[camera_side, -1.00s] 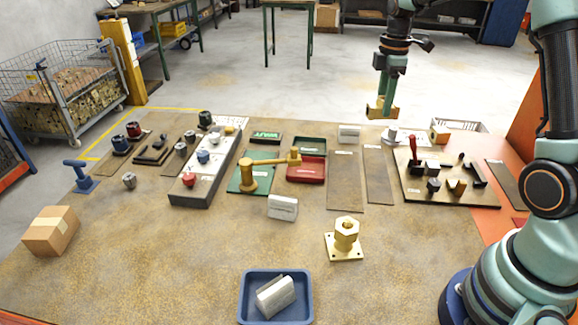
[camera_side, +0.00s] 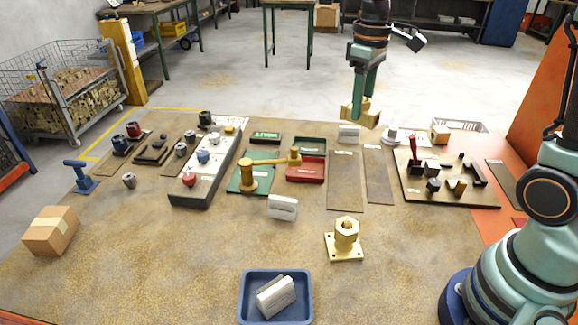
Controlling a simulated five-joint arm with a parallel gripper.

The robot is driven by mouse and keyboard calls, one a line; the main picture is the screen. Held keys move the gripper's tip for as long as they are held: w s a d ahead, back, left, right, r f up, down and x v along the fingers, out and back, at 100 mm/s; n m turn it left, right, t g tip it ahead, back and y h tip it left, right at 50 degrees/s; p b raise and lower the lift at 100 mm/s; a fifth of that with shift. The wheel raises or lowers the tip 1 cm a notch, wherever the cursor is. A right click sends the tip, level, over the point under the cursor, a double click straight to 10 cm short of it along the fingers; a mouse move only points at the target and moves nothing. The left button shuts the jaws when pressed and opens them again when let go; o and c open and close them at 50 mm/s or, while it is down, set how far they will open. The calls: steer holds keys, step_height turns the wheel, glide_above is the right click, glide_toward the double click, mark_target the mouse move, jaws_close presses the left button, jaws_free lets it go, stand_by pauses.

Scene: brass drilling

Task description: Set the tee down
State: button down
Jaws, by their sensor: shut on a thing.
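The brass tee (camera_side: 369,113) is held up in the air above the far right part of the bench. My gripper (camera_side: 362,104) is shut on it from above, with the fingers pointing down. The bench top and several brown mats lie below it. I cannot tell the exact height of the tee over the bench.
A green mat (camera_side: 243,181) carries a brass arm-like piece (camera_side: 268,163). Red (camera_side: 306,170) and green (camera_side: 310,144) trays lie beside it. Narrow brown mats (camera_side: 345,185) are bare. A brass fitting on a square plate (camera_side: 345,240) and a blue tray (camera_side: 243,300) stand nearer. A dark tool board (camera_side: 470,195) lies right.

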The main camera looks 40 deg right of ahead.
steer(key=s+a+f+m, duration=0.3)
steer(key=s+f, duration=0.1)
steer(key=s, duration=0.1)
steer(key=shift+s+a+f, duration=0.2)
steer(key=shift+s+a, duration=0.1)
steer(key=shift+a, duration=0.1)
stand_by(0.5)
step_height(320, 180, up, 3)
steer(key=n, duration=0.9)
glide_above(310, 198)
step_height(310, 198, down, 20)
steer(key=shift+r, duration=0.25)
steer(key=shift+f, duration=0.15)
